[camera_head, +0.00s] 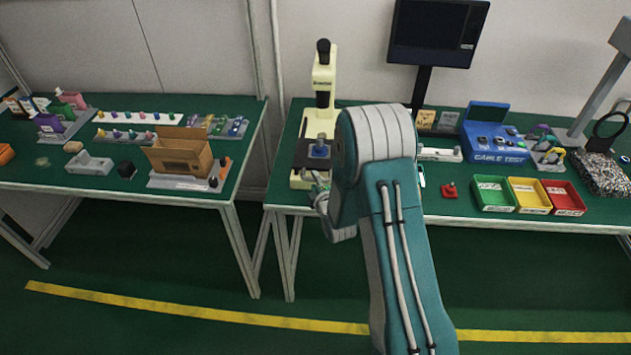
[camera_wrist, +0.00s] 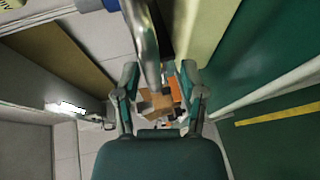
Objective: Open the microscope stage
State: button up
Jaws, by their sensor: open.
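The cream microscope (camera_head: 324,75) stands upright at the left end of the right-hand bench. Its dark stage (camera_head: 305,152) carries a small blue piece with a grey metal part on it. My gripper (camera_head: 318,188) is at the front of the stage, partly hidden behind my arm in the head view. In the wrist view my gripper (camera_wrist: 160,72) is open. A grey metal bar (camera_wrist: 143,42) runs down between its fingers, nearer the left one. I cannot tell whether it touches a finger. The head view does not show this contact.
A small red piece (camera_head: 450,190) and green, yellow and red bins (camera_head: 528,195) lie to the right. A monitor (camera_head: 437,32) stands behind. The left bench holds an open cardboard box (camera_head: 180,152); a gap separates the benches. The floor in front is clear.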

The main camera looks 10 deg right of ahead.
jog(key=shift+r, duration=0.1)
jog(key=a+v, duration=0.1)
jog(key=v, duration=1)
jog(key=shift+s+d, duration=0.45)
jog(key=s+r+m+g+h, duration=0.1)
jog(key=s+r+m+g, duration=0.1)
jog(key=r+m, duration=0.4)
jog(key=s+r+m+g+h, duration=0.1)
jog(key=s+r+m+g, duration=0.15)
jog(key=r, duration=0.65)
jog(key=s+r+m+g, duration=0.2)
jog(key=s+r+m, duration=0.2)
jog(key=s, duration=0.6)
jog(key=s+r+m+g, duration=0.3)
jog(key=s+r+m, duration=0.2)
jog(key=s, duration=0.5)
jog(key=shift+s+a+m+y, duration=0.3)
jog(key=shift+a+m, duration=0.05)
jog(key=shift+a, duration=0.05)
